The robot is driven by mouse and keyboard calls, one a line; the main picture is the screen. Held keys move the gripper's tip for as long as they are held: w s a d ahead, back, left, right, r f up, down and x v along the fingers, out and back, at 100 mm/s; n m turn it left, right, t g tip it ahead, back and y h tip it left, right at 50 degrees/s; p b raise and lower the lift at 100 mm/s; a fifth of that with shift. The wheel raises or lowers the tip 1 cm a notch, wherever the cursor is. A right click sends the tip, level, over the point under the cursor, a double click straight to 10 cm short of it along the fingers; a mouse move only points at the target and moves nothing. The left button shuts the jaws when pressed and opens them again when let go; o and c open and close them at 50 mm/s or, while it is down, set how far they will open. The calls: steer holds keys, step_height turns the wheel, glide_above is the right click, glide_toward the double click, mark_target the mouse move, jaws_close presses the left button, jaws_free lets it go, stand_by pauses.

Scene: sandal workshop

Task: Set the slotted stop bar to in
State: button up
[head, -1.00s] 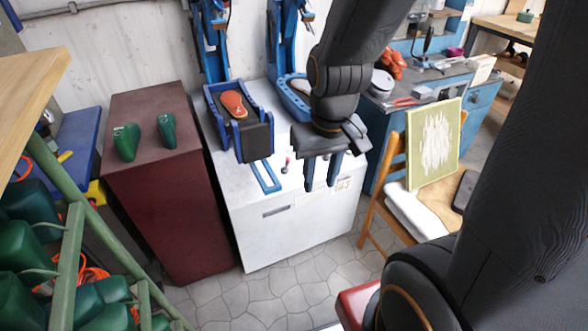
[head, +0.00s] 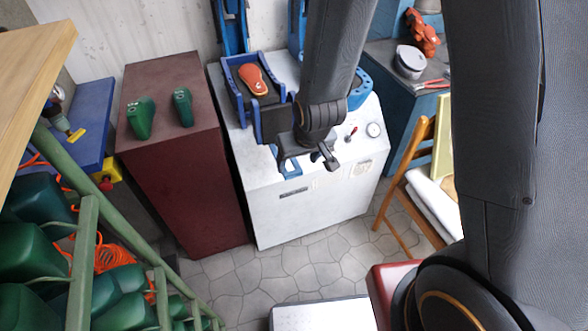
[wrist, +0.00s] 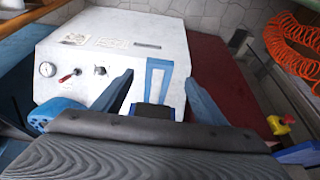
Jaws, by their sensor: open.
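The slotted stop bar (head: 291,174) is a flat blue bar with a long open slot. It lies on the top of the white machine (head: 276,222) and reaches from the dark block toward the front edge. In the wrist view the stop bar (wrist: 159,63) shows between my two fingers, farther away than the tips. My gripper (head: 307,161) is open and empty above the machine top and covers part of the bar in the head view. The open gripper also shows in the wrist view (wrist: 160,90). I cannot tell whether a finger touches the bar.
A blue holder with an orange sole (head: 252,80) stands behind the bar. A red toggle (head: 351,133) and a gauge (head: 374,130) sit to its right. A maroon cabinet (head: 186,190) with two green lasts stands left, a wooden chair (head: 410,172) right.

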mark_target(293, 172)
steer(key=shift+p+x, duration=0.65)
steer(key=shift+x, duration=3.15)
steer(key=shift+c, duration=0.2)
